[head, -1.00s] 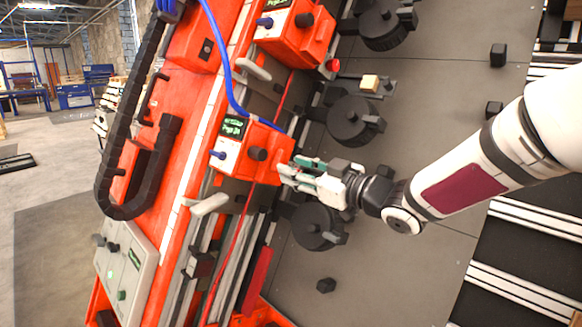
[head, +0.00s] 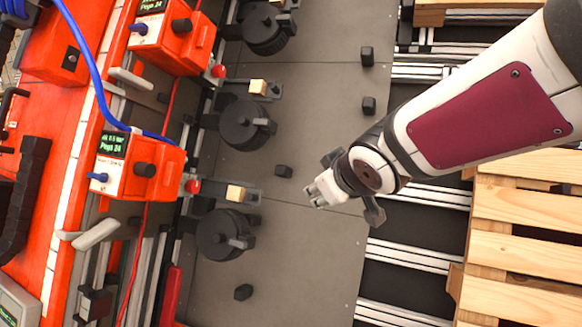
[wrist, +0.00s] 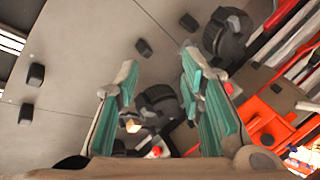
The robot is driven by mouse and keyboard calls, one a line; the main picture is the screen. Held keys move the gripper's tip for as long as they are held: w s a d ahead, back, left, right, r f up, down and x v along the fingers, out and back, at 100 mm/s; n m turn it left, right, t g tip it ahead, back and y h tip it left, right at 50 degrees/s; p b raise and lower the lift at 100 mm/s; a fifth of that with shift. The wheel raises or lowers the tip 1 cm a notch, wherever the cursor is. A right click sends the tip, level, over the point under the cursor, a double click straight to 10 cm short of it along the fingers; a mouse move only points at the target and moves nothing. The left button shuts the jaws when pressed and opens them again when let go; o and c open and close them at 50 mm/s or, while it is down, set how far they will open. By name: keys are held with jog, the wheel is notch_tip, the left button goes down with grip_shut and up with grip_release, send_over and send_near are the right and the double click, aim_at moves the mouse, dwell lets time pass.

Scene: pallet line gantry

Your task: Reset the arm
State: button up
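My arm reaches in from the upper right of the head view, over the grey plate. My gripper (head: 318,190) hangs above bare plate, to the right of the orange control boxes and apart from them. In the wrist view its two teal-padded fingers (wrist: 158,62) stand apart with nothing held between them. Through the gap I see a black round clamp unit (wrist: 160,105) and a small wooden block (wrist: 133,126) below.
An orange control box (head: 138,168) with a blue cable stands at left. Black round units (head: 225,235), wooden blocks (head: 236,193) and small black posts (head: 283,171) sit on the grey plate (head: 310,250). A wooden pallet (head: 525,240) lies at right over rails.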

jog(key=s+d+f+m+g+h, duration=0.1)
jog(key=s+d+m+g+h, duration=0.15)
jog(key=s+d, duration=0.65)
jog(key=s+d+f+m+g, duration=0.1)
jog(key=s+f+m+g, duration=0.1)
jog(key=s, duration=0.7)
jog(key=s+d+f+m+g, duration=0.1)
jog(key=s+f+m+g, duration=0.1)
jog(key=s, duration=0.6)
jog(key=s+d+f+m+g, duration=0.1)
jog(key=s+d+f+g, duration=0.15)
jog(key=s, duration=0.65)
notch_tip(320, 180, up, 15)
jog(key=t+p, duration=0.2)
jog(key=p, duration=1.1)
jog(key=shift+s+a, duration=0.35)
jog(key=shift+r, duration=0.1)
